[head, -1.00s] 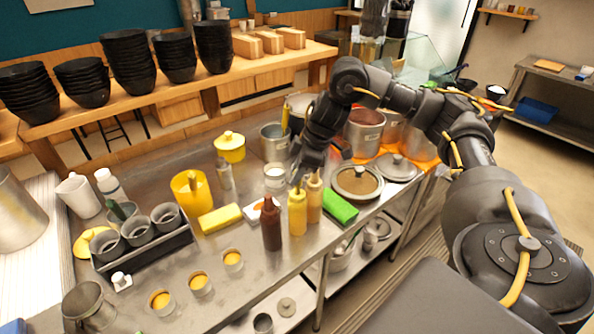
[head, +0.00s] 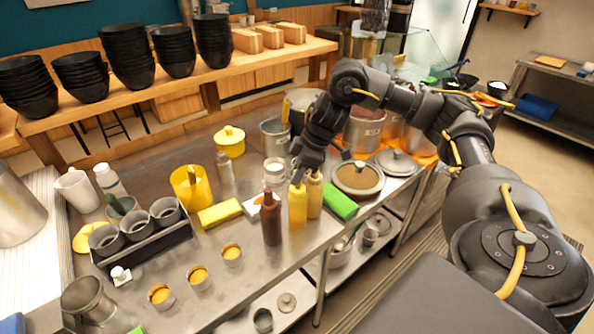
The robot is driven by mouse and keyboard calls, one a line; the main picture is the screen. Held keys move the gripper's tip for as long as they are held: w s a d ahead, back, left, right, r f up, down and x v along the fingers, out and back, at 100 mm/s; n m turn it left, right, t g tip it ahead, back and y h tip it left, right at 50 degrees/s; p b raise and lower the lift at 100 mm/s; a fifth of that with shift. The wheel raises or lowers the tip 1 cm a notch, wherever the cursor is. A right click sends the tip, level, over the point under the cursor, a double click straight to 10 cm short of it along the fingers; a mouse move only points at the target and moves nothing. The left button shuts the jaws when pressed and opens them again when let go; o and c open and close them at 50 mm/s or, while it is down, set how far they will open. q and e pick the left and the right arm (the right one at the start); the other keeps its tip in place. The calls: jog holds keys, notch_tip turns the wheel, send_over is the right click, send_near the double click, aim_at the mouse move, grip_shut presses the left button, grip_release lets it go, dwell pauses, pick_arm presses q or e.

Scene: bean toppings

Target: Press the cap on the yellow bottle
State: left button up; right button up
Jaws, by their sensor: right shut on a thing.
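The yellow squeeze bottle (head: 298,211) stands upright near the front edge of the steel counter, between a dark brown bottle (head: 271,222) and a tan bottle (head: 314,198). My right gripper (head: 298,174) points down directly over the top of the yellow bottle. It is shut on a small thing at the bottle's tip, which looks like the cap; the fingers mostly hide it. I cannot tell whether the cap is seated on the bottle. My left gripper is not in view.
A green block (head: 340,201) lies right of the bottles, and a lidded pot (head: 357,181) stands behind it. A yellow block (head: 220,215), a yellow container (head: 190,189) and small cups of yellow filling (head: 198,277) are to the left.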

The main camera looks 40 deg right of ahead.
jog(key=shift+f, duration=0.45)
dwell(0.3)
jog(key=o, duration=1.2)
jog(key=shift+o, duration=0.2)
jog(key=shift+r+p, duration=0.1)
jog(key=shift+p, duration=0.2)
notch_tip(320, 180, up, 6)
jog(key=p, duration=0.7)
jog(key=shift+r, duration=0.2)
